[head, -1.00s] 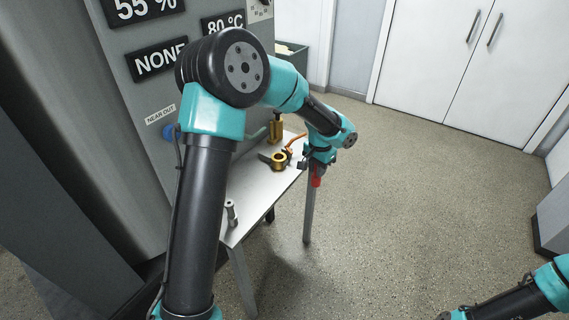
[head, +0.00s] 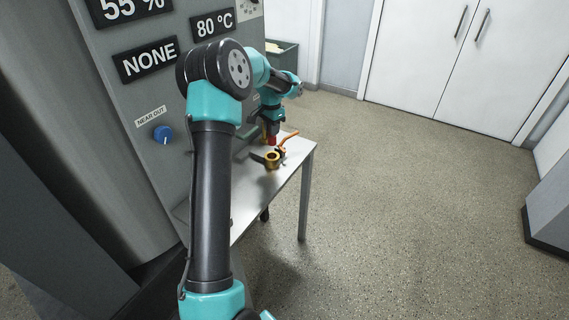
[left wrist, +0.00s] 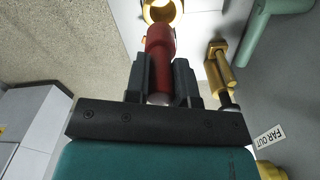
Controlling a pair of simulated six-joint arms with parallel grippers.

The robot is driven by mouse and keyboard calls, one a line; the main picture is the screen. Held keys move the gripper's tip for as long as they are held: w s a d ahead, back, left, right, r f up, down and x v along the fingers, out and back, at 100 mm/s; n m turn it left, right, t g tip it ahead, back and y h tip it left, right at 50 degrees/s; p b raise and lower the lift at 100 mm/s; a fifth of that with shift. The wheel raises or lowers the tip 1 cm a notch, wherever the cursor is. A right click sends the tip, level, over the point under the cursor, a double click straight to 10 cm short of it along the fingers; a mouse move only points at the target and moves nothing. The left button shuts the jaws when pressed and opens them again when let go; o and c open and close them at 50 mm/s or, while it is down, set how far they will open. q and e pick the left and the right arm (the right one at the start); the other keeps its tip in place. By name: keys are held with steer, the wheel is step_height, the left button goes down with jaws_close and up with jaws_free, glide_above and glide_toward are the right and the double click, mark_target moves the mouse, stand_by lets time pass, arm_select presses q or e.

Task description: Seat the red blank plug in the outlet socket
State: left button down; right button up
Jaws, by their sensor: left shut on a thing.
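My left gripper (left wrist: 160,78) is shut on the red plug (left wrist: 160,45), which lies between the two dark fingers and points away from the wrist. In the head view the plug (head: 271,140) hangs below the left gripper (head: 270,132), over the far part of the small table. My right gripper is out of view.
A second brass fitting (left wrist: 219,65) stands to the right of the plug in the left wrist view, beside a green pipe (left wrist: 268,25). The grey machine panel with a blue knob (head: 163,134) rises left of the table (head: 302,152). Open floor lies to the right.

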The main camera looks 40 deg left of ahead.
mark_target(272, 141)
arm_select(q)
steer(key=shift+s+a, duration=0.1)
steer(key=shift+a, duration=0.15)
steer(key=shift+f, duration=3.1)
steer(key=shift+f, duration=0.1)
steer(key=shift+f, duration=1.75)
steer(key=c, duration=1)
jaws_free()
steer(key=shift+f, duration=0.15)
steer(key=shift+o, duration=0.2)
